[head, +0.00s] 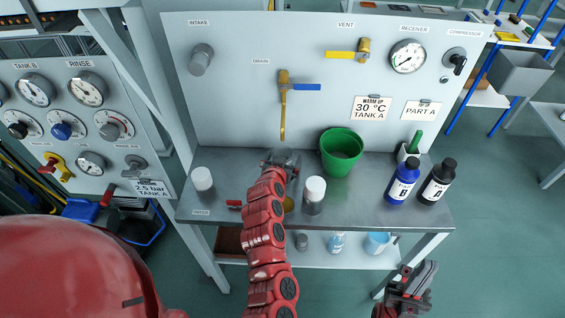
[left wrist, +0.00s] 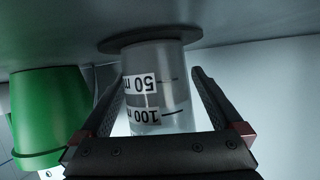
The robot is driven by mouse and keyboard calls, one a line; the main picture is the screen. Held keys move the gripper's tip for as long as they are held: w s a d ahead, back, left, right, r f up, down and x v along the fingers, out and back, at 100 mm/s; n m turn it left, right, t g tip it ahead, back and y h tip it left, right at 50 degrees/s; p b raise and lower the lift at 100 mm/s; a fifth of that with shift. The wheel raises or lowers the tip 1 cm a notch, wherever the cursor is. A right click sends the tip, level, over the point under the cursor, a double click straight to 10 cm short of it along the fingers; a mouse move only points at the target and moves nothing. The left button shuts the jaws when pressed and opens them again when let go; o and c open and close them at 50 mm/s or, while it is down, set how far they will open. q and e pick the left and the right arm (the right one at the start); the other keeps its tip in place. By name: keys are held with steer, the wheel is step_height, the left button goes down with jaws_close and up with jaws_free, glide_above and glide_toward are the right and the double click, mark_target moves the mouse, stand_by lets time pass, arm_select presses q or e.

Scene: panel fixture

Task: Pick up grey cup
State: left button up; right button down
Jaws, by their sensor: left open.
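A translucent grey graduated vessel (left wrist: 158,75) with 50 and 100 marks and a dark round foot stands on the bench, shown upside down in the left wrist view. It is the only grey cup-like thing I see on the bench top; in the head view my arm and gripper hide it. My left gripper (head: 281,160) is open, with one finger on each side of the vessel; I cannot tell whether either touches it. My right gripper (head: 427,270) is empty, low at the right, in front of the bench; its jaw opening is unclear.
A green bucket (head: 342,152) stands right of my left gripper; it also shows in the left wrist view (left wrist: 48,115). White-capped containers (head: 203,182) (head: 314,192) stand either side of my arm. Blue (head: 402,181) and black (head: 437,182) bottles stand right. The panel (head: 220,105) rises behind.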

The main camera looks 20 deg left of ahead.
arm_select(q)
steer(key=c, duration=1.5)
steer(key=shift+o, duration=0.2)
steer(key=shift+r, duration=0.15)
